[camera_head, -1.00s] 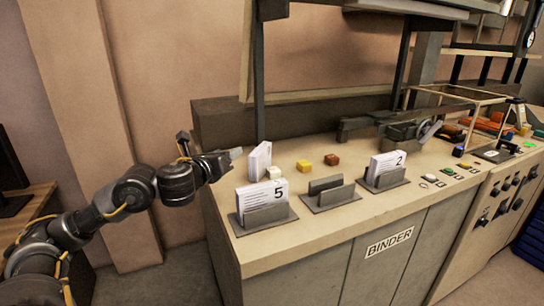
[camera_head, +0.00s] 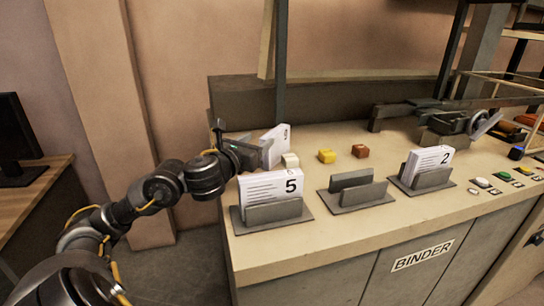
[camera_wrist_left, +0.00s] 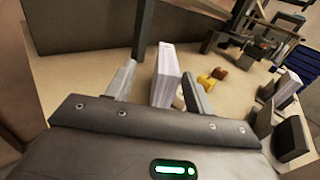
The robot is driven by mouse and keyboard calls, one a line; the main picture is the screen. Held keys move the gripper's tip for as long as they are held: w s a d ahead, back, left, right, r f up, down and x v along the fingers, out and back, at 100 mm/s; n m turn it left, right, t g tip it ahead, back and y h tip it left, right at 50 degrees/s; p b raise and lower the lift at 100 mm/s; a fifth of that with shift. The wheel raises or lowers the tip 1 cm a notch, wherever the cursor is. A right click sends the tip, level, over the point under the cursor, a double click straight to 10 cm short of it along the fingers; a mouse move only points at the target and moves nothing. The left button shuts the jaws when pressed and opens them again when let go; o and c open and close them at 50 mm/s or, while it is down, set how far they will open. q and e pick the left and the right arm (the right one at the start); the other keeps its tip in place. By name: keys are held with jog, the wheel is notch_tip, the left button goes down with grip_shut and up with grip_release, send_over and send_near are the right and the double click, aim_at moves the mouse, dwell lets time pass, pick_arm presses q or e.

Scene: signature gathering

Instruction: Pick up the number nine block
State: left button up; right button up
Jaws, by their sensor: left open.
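The number nine block (camera_head: 279,141) is a white stack of sheets standing at the left end of the counter, with a 9 near its top corner. The gripper partly hides its lower part in the head view. My left gripper (camera_head: 257,153) is open, reaching in from the left at the block. In the left wrist view, the block (camera_wrist_left: 166,76) stands between the two open fingers (camera_wrist_left: 160,82), closer to the right finger. I cannot tell if a finger touches it. My right gripper is out of view.
The number 5 block (camera_head: 270,187) stands in a grey holder just in front. An empty grey holder (camera_head: 357,195) and the number 2 block (camera_head: 430,161) are to the right. White, yellow (camera_head: 326,156) and brown (camera_head: 360,151) small blocks lie behind. A dark backboard (camera_head: 350,100) bounds the rear.

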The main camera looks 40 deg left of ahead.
aim_at(261, 142)
pick_arm(q)
jog(key=shift+w+a+f, duration=0.3)
jog(key=shift+a+f, duration=0.1)
jog(key=shift+f, duration=0.3)
jog(key=shift+w+d, duration=0.4)
jog(key=shift+w, duration=0.45)
jog(key=shift+w+a, duration=0.3)
jog(key=shift+w, duration=0.05)
jog(key=w, duration=0.4)
jog(key=shift+w+a, duration=0.1)
jog(key=shift+a, duration=0.15)
jog(key=shift+c, duration=0.3)
jog(key=c, duration=0.9)
grip_shut()
jog(key=shift+r+p, duration=0.15)
jog(key=shift+p, duration=0.15)
